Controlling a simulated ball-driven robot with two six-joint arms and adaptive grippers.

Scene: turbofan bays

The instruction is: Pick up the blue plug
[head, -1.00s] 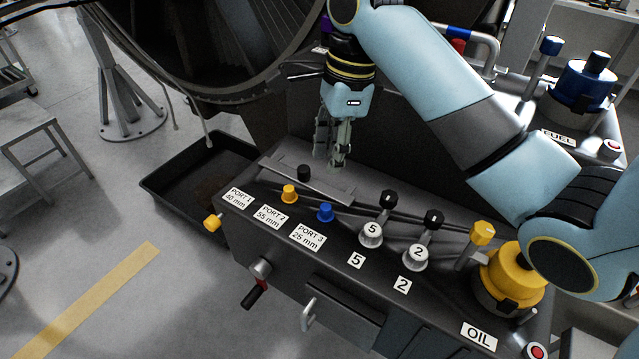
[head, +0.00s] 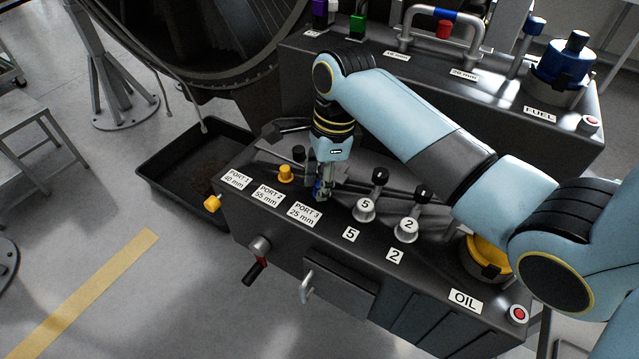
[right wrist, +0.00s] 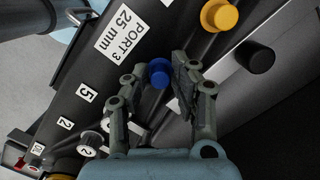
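The blue plug (right wrist: 159,72) shows in the right wrist view at the 25 mm "PORT 3" label, between the fingertips of my right gripper (right wrist: 161,66). The fingers are apart, with a gap visible on the plug's right side; on its left the finger is very close, and I cannot tell whether it touches. In the head view my right gripper (head: 323,192) points down at the plug's place, and the fingers hide most of the plug. My left gripper is not in view.
A yellow plug (head: 285,173) and a black plug (head: 298,153) stand to the left along the same panel. Knobs marked 5 (head: 364,208) and 2 (head: 406,229) stand close on the right. A black drip tray (head: 160,178) lies on the floor at left.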

